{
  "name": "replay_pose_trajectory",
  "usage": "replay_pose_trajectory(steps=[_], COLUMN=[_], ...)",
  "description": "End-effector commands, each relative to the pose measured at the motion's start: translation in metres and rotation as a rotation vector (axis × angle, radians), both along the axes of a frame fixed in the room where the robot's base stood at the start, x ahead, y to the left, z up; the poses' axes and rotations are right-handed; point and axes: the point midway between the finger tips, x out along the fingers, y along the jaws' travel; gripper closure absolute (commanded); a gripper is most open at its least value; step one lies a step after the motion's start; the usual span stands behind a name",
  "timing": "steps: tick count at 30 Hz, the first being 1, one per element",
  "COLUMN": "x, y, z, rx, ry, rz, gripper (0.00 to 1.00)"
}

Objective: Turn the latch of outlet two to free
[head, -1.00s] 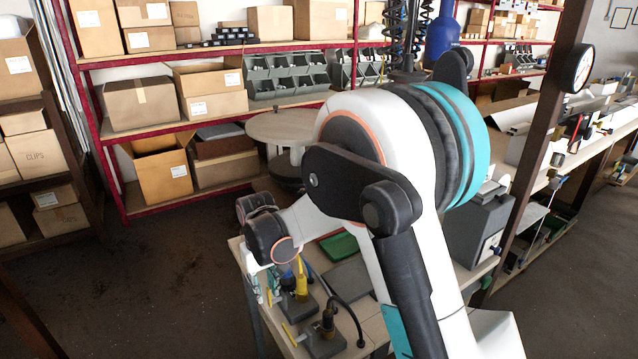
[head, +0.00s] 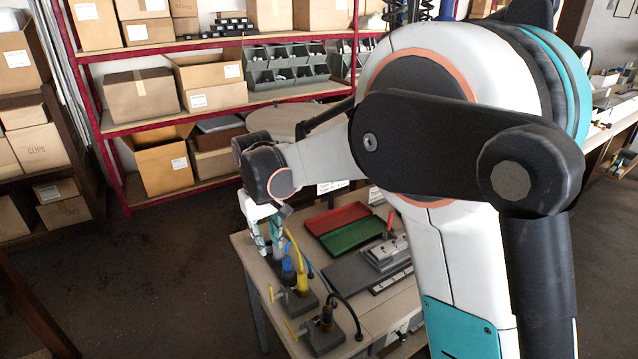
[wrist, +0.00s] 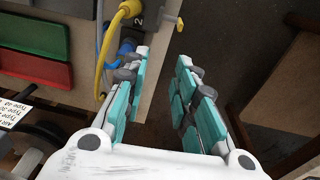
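Outlet two is a grey block marked "2" (wrist: 140,18) at the top of the wrist view, with a yellow plug and cable (wrist: 122,20) beside the mark. Its small yellow latch (wrist: 178,22) sticks out to the right, past the bench edge. In the head view, a yellow latch (head: 275,293) shows on the left side of the block with the yellow plug (head: 302,282). My gripper (wrist: 164,62) is open and empty, fingers apart, short of the latch in the wrist view. In the head view my gripper (head: 263,240) is beyond the outlets, near the bench's far left corner.
A blue plug (wrist: 127,47) lies close to my left finger in the wrist view. An outlet with a black plug (head: 327,318) and another yellow latch (head: 293,331) sits nearer. Red (head: 338,217) and green (head: 350,235) trays lie to the right. Open floor lies left of the bench.

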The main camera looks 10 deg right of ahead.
Motion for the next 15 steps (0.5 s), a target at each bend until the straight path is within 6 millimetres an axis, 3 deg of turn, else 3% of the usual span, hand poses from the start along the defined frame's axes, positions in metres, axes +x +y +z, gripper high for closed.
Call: replay_pose_trajectory(steps=[15], x=[0.03], y=[-0.075], z=[0.046], rx=[-0.162], ry=[-0.285], rz=[0.172], gripper=[0.74])
